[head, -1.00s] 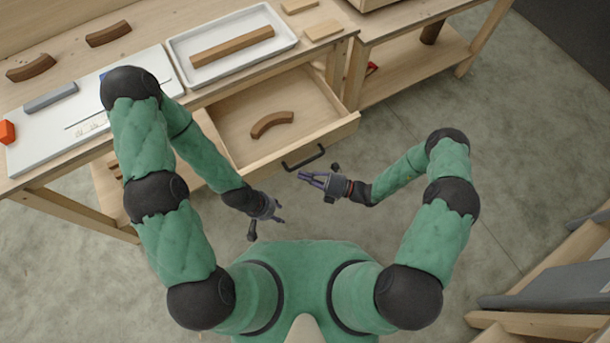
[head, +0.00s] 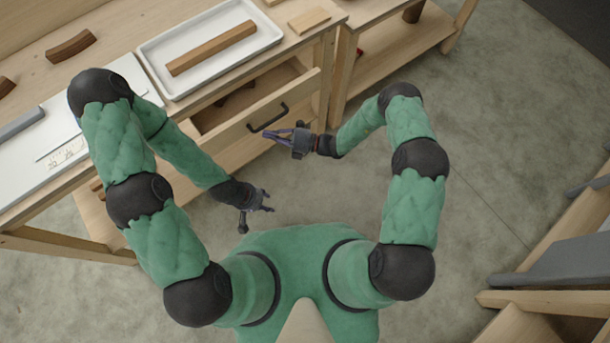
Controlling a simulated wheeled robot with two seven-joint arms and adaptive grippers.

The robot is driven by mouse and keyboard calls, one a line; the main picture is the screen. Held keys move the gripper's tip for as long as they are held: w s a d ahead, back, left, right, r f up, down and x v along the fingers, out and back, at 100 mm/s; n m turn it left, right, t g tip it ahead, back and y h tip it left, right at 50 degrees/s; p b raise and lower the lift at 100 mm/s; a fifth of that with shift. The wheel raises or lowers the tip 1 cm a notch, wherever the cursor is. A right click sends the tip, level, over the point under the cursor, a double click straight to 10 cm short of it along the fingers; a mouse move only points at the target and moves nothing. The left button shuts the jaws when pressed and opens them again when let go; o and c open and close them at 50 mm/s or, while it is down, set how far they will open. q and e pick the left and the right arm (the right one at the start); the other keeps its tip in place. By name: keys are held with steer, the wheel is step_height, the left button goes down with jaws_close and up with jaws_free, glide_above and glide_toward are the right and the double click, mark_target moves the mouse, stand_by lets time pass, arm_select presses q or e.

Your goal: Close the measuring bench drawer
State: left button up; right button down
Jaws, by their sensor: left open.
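The measuring bench (head: 300,55) holds a wooden drawer (head: 225,142) with a dark bar handle (head: 267,118) on its front. The drawer is still partly pulled out, with a narrow dark gap showing behind its front panel. A brown curved block (head: 234,97) is partly visible inside. My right gripper (head: 268,134) is at the drawer front, just below the handle. I cannot tell whether it touches the front, or whether its fingers are parted. My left gripper (head: 270,201) is open and empty, below the drawer and away from it.
On the bench top are a white tray (head: 150,58) with a long wooden bar (head: 212,48), a white board (head: 75,150) and a brown curved block (head: 71,46). A lower wooden shelf (head: 390,62) stands to the right. The floor between is clear.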

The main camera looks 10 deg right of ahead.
mark_target(260, 120)
steer(key=w+a+b, duration=0.1)
steer(key=w, duration=0.1)
steer(key=w+a+b, duration=0.1)
steer(key=w, duration=0.1)
steer(key=w+a+b, duration=0.1)
steer(key=w, duration=0.1)
steer(key=shift+w+a+f, duration=0.1)
steer(key=shift+w+a, duration=0.2)
steer(key=shift+a, duration=0.05)
steer(key=shift+w+a, duration=0.25)
steer(key=shift+w, duration=0.15)
arm_select(q)
step_height(260, 120, down, 4)
steer(key=shift+r, duration=0.1)
arm_select(e)
steer(key=shift+w, duration=0.1)
steer(key=shift+r, duration=0.2)
